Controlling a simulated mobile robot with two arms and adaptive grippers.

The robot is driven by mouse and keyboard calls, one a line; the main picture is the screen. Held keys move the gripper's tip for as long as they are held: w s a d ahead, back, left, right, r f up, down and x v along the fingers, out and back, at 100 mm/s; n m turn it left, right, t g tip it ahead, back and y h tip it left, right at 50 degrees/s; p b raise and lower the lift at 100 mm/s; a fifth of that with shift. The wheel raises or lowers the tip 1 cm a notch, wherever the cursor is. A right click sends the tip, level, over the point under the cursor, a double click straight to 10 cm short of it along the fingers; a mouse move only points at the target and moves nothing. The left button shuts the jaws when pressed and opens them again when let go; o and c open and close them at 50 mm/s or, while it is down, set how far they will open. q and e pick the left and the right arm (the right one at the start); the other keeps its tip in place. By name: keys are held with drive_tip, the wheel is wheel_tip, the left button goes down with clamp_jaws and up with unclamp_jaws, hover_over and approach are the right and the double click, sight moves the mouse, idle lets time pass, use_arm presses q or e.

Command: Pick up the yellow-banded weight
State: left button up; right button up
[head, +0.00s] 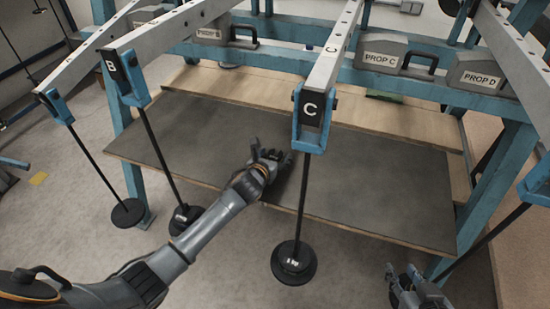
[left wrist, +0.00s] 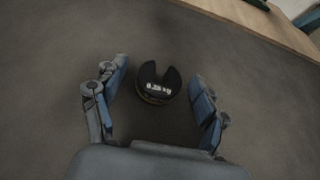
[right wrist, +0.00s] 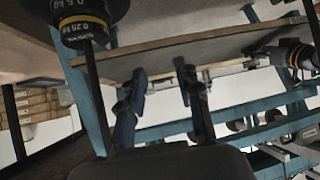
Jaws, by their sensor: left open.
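In the right wrist view, a black weight with a yellow band and lettering "0.25 kg" (right wrist: 83,24) hangs on a rod with a larger "0.5 kg" disc. My right gripper (head: 415,288) is low at the right, its fingers (right wrist: 160,78) apart and empty.
Levers B (head: 118,65) and C (head: 311,105) hang rods with black discs; lever C's disc (head: 293,263) is in front of the board's near edge. Boxes marked PROP C (head: 380,57) and PROP D (head: 480,75) stand on the blue rail behind. The board's right side is clear.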

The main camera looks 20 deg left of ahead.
use_arm(q)
drive_tip(key=c, duration=1.2)
